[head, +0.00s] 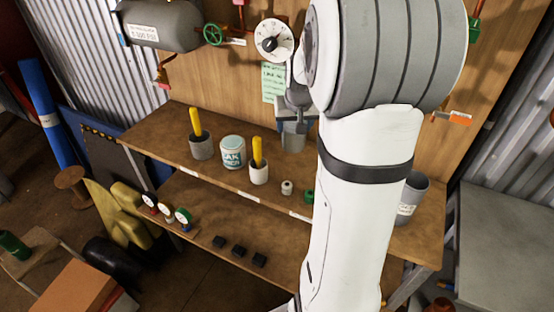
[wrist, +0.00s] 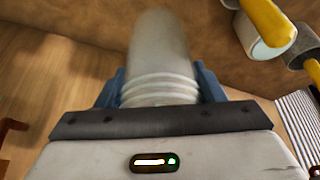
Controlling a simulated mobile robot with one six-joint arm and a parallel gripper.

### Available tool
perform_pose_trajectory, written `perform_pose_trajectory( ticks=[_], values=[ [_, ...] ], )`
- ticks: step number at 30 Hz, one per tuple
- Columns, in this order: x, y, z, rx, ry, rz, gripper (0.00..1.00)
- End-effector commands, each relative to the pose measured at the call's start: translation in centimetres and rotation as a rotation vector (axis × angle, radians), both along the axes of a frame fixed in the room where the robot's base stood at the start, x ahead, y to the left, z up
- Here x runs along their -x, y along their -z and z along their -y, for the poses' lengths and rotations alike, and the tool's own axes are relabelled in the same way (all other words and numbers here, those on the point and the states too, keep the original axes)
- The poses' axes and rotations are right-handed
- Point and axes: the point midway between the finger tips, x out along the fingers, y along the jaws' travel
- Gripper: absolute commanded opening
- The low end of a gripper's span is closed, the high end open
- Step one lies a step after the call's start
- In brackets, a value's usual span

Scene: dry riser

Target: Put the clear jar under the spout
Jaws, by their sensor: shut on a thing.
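The clear jar (head: 293,138) is greyish and see-through, hanging below my gripper (head: 296,100) at the back of the wooden bench in the head view. In the wrist view the jar (wrist: 160,50) lies between the blue fingers of my gripper (wrist: 160,88), which are shut on it near its ribbed neck. I cannot tell whether its base touches the bench. A small red pipe end (head: 161,76) hangs under the grey tank at upper left, and an orange-tagged fitting (head: 450,117) is on the board at right; which is the spout is unclear.
A dial (head: 273,41) is on the board.

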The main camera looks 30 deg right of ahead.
Motion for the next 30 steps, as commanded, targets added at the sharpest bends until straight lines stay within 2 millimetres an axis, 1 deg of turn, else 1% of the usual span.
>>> perform_pose_trajectory(
  ticks=[1,4,7,11,16,19,26,30],
  values=[
    [0.1,1.2,0.0,-0.002,0.000,-0.007,0.36],
    [0.1,3.0,0.0,-0.002,0.000,-0.006,0.36],
    [0.1,4.3,0.0,-0.002,0.001,-0.004,0.36],
    [0.1,5.4,0.0,-0.002,0.001,-0.004,0.36],
    [0.1,7.9,0.0,-0.002,0.002,-0.004,0.36],
    [0.1,8.6,0.0,-0.001,0.002,-0.002,0.36],
    [0.1,8.6,0.1,-0.001,0.002,0.000,0.36],
    [0.1,9.1,0.1,0.000,0.002,-0.001,0.36]
  ],
)
